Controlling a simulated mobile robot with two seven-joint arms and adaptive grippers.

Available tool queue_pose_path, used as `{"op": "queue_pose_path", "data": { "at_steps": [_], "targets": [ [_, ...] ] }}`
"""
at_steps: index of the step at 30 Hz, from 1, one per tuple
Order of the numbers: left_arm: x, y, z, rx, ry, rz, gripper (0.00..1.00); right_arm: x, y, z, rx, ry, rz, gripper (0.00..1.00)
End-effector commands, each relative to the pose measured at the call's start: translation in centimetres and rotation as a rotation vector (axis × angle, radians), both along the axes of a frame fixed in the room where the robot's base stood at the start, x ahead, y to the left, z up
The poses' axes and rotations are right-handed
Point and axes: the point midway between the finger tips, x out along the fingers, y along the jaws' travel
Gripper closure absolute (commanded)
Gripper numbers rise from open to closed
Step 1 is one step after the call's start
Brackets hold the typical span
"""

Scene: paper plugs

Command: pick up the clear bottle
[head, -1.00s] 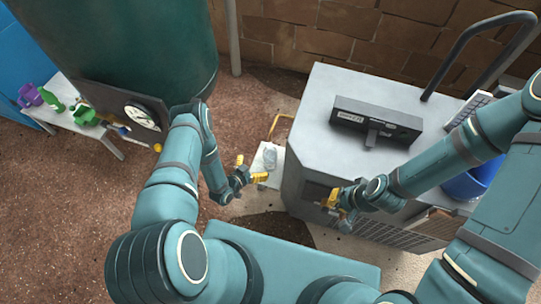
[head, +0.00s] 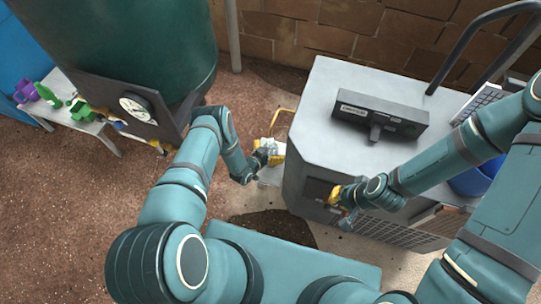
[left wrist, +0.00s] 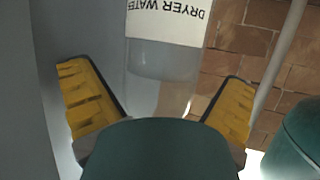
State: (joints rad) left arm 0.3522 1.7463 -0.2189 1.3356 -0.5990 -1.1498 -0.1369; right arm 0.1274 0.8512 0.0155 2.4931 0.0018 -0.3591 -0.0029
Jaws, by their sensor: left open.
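The clear bottle (left wrist: 163,65) stands between the two yellow fingers of my left gripper (left wrist: 156,78) in the left wrist view. It is transparent with a white label reading "DRYER WATER". A gap shows between the bottle and each finger, and its lower part is hidden behind the gripper's body. In the head view my left gripper (head: 268,149) is over a small white stand (head: 271,177) and mostly hides the bottle. My right gripper (head: 338,194) is in front of the grey cabinet, and its finger opening is unclear.
The grey cabinet (head: 330,90) with a black display unit (head: 380,117) stands just right of the white stand. A yellow handle (head: 283,112) rises behind the stand. A dark green tank (head: 130,45) and a low table (head: 95,130) with colourful items are at left.

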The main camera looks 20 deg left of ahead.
Motion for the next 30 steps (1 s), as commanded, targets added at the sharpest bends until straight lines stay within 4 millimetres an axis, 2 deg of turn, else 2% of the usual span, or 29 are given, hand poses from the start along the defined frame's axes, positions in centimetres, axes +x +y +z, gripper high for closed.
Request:
{"op": "queue_pose_path", "data": {
  "at_steps": [4,5,9,10,23,26,30],
  "targets": [
    [0.0,0.0,0.1,0.0,0.0,0.0,0.0,0.0,0.0,0.1,0.0,0.0,0.0,1.0],
    [0.0,0.0,0.1,0.0,0.0,0.0,0.07,0.0,0.0,0.1,0.0,0.0,0.0,1.0],
    [0.0,0.0,0.1,0.0,0.0,0.0,0.56,0.0,0.0,0.1,0.0,0.0,0.0,1.0],
    [0.0,0.0,0.1,0.0,0.0,0.0,0.63,0.0,0.0,0.1,0.0,0.0,0.0,1.0],
    [0.0,0.0,0.6,0.0,-0.001,0.0,0.64,0.0,0.0,0.3,0.0,0.001,0.0,1.0],
    [0.0,0.0,2.0,-0.002,-0.002,0.0,0.64,-0.1,0.0,0.9,0.0,0.003,0.001,1.0],
    [0.1,0.0,4.8,0.0,-0.002,0.0,0.64,-0.3,0.0,2.0,0.002,0.008,0.002,1.0]
  ]
}}
